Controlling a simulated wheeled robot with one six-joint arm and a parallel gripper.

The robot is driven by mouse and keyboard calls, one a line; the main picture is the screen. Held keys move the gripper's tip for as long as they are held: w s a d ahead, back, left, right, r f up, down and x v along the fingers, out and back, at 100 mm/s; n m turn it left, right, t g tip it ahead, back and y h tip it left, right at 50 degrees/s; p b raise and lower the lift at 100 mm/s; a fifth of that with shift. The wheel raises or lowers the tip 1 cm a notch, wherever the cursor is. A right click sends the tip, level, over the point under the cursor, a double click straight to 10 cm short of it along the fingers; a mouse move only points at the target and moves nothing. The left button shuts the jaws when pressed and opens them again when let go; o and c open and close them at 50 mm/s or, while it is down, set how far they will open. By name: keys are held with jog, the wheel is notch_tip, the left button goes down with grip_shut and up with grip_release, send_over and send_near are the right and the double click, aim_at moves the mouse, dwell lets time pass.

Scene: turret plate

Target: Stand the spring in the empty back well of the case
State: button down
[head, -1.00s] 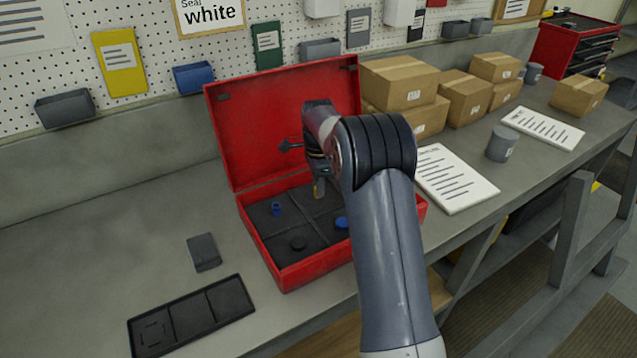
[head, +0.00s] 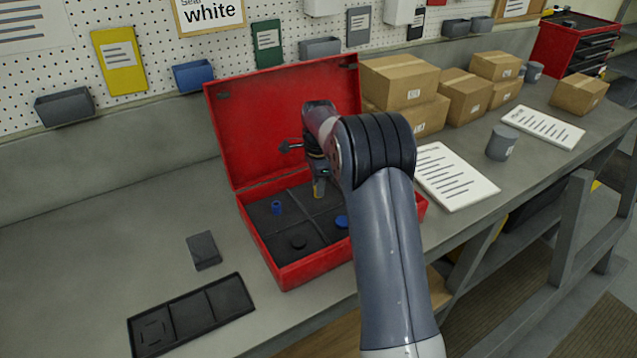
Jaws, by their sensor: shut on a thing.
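The open red case (head: 298,273) stands on the bench with its lid raised at the back and dark dividers inside. My gripper (head: 320,179) points down over the back right part of the case. It is shut on a small brass-coloured piece, the spring (head: 319,189), which hangs upright below the jaws. My arm hides part of the right side of the case. I cannot tell whether the spring touches the well floor. A small blue part (head: 277,208) stands in the back left well.
A black disc (head: 298,242) lies in the front left well, a blue disc (head: 342,222) in the front right. A black tray (head: 205,309) and a dark grey block (head: 203,250) lie left of the case. Cardboard boxes (head: 400,84) stand behind to the right.

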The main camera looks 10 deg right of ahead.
jog(key=c, duration=1.2)
grip_release()
jog(key=shift+r, duration=0.1)
notch_tip(320, 180, up, 11)
jog(key=shift+f+b, duration=0.15)
jog(key=shift+b, duration=0.3)
notch_tip(320, 180, down, 11)
jog(key=shift+r+p, duration=0.1)
jog(key=shift+p, duration=0.4)
jog(key=shift+r, duration=0.2)
